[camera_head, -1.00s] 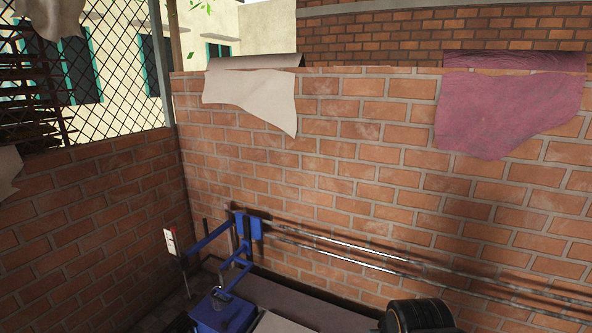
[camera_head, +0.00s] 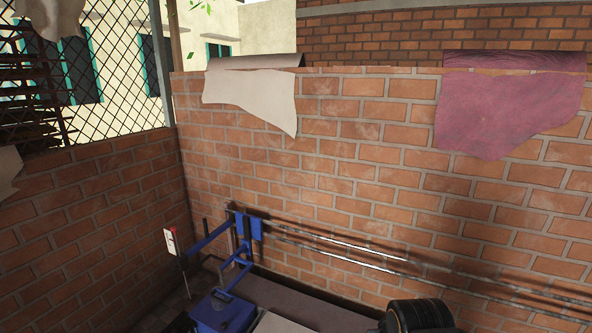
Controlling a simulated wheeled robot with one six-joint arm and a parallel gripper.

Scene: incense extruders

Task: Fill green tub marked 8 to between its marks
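No green tub shows in the head view, and no marks or number 8 can be seen. My gripper is not in view.
A blue metal machine (camera_head: 224,312) with blue bars stands low at the corner by the brick wall (camera_head: 330,180). A small white plate (camera_head: 171,240) with red on it is beside it. Metal rails (camera_head: 365,252) run along the wall. Pale (camera_head: 255,98) and purple (camera_head: 505,115) sheets hang over the wall.

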